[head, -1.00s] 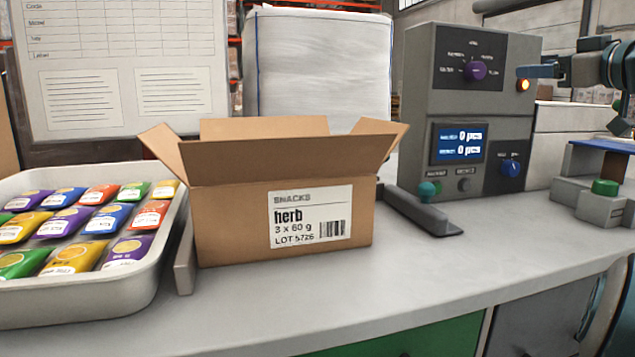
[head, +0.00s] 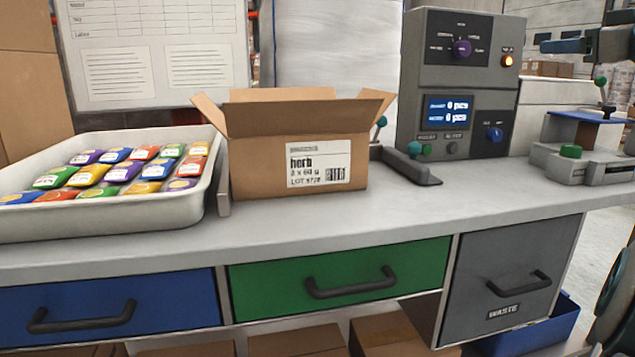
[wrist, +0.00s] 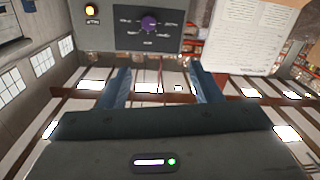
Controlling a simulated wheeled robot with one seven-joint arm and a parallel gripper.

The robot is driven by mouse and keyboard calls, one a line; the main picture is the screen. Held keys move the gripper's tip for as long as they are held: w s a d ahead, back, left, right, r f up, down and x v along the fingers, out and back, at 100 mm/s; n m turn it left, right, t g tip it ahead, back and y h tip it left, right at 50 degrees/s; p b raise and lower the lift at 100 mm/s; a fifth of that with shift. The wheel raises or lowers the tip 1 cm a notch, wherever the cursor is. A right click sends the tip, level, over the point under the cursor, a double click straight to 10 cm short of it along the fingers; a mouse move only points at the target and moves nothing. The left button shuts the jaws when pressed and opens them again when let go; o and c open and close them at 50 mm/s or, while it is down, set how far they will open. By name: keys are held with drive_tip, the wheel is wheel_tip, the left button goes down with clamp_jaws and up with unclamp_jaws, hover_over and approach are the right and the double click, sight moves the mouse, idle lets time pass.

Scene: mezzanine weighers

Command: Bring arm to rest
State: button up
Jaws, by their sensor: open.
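My gripper shows in the wrist view (wrist: 155,85), with its two blue-grey fingers spread apart and nothing between them. In that view the grey control unit with its purple knob (wrist: 149,24) appears beyond the fingers, upside down. In the head view part of my arm and gripper (head: 560,46) shows at the upper right, raised above the bench and to the right of the control unit (head: 455,80). The fingers touch nothing that I can see.
An open cardboard box (head: 262,165) labelled herb stands on the bench (head: 330,225). A white tray (head: 110,225) of colourful snack packets is at left. Blue (head: 110,312), green (head: 340,275) and grey waste (head: 512,270) drawers are below.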

drive_tip(key=w+a+f+m+g+p, duration=0.2)
drive_tip(key=a+g+p, duration=0.2)
drive_tip(key=a+p, duration=0.55)
drive_tip(key=w+a+f+m+g+p, duration=0.2)
drive_tip(key=a+f+g+p, duration=0.1)
drive_tip(key=a+p, duration=0.6)
drive_tip(key=s+a+f+g+h+p, duration=0.1)
drive_tip(key=s+a+f+g+p, duration=0.1)
drive_tip(key=s+a+p, duration=0.2)
drive_tip(key=s+a+f+g+h+p, duration=0.1)
drive_tip(key=s+a+f+g+p, duration=0.2)
drive_tip(key=s+a+p, duration=0.2)
drive_tip(key=s+a+f+g+h+p, duration=0.1)
drive_tip(key=s+a+f+g+p, duration=0.1)
drive_tip(key=s+p, duration=0.8)
drive_tip(key=s+a+f, duration=0.1)
drive_tip(key=s+a, duration=0.1)
drive_tip(key=s, duration=0.2)
drive_tip(key=shift+a+f, duration=0.15)
drive_tip(key=shift+a, duration=0.25)
